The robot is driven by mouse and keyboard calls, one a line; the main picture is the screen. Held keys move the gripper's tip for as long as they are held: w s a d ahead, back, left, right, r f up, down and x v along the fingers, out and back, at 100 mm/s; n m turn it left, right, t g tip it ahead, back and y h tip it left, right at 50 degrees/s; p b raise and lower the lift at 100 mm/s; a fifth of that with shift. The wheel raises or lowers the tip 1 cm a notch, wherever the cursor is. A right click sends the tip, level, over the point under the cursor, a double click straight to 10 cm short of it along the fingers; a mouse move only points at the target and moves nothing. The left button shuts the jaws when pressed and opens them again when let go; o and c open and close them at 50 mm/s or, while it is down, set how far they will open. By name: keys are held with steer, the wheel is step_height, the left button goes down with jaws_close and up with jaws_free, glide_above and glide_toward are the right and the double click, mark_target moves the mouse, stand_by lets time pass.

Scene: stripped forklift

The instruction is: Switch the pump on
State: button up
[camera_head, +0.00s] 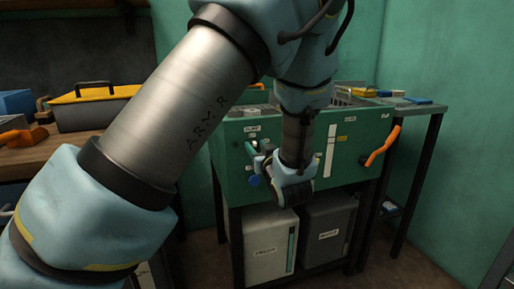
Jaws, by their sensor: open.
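A green metal bench (355,140) stands ahead, with small white labels on its front panel. A label at the panel's upper left (253,128) seems to read "PUMP". Below it are a small pale fitting (265,148) and a blue round part (254,181); I cannot tell which of these is the pump switch. My gripper (294,194) hangs in front of the panel, just right of the blue part, pointing down. It is open and holds nothing visible. My arm and wrist hide the middle of the panel.
An orange handle (380,146) sticks out at the panel's right. Two grey boxes (268,243) (329,232) stand under the bench. A wooden workbench (50,148) at left carries a yellow-lidded toolbox (95,108). The floor at lower right is clear.

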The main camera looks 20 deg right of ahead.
jaws_close()
steer(key=shift+r+m+p, duration=0.1)
steer(key=shift+m+p, duration=0.3)
steer(key=shift+p, duration=0.15)
steer(key=shift+d+r+m+p, duration=0.1)
steer(key=shift+d+m+p, duration=0.1)
steer(key=shift+m+p, duration=0.9)
steer(key=m+p, duration=0.1)
steer(key=p, duration=0.1)
steer(key=m+p, duration=0.1)
steer(key=m, duration=0.1)
steer(key=shift+s+d+p, duration=0.1)
steer(key=shift+d+p, duration=0.15)
steer(key=shift+p, duration=0.15)
steer(key=m+p, duration=0.1)
steer(key=m, duration=0.1)
steer(key=m+p, duration=0.2)
steer(key=shift+d+f, duration=0.2)
steer(key=shift+f, duration=0.1)
steer(key=shift+d+f+m+p, duration=0.1)
steer(key=shift+f+m+p, duration=0.1)
steer(key=shift+m+p, duration=0.55)
steer(key=shift+f+m+p, duration=0.2)
steer(key=shift+m+p, duration=0.15)
steer(key=shift+m, duration=0.8)
steer(key=shift+f, duration=0.1)
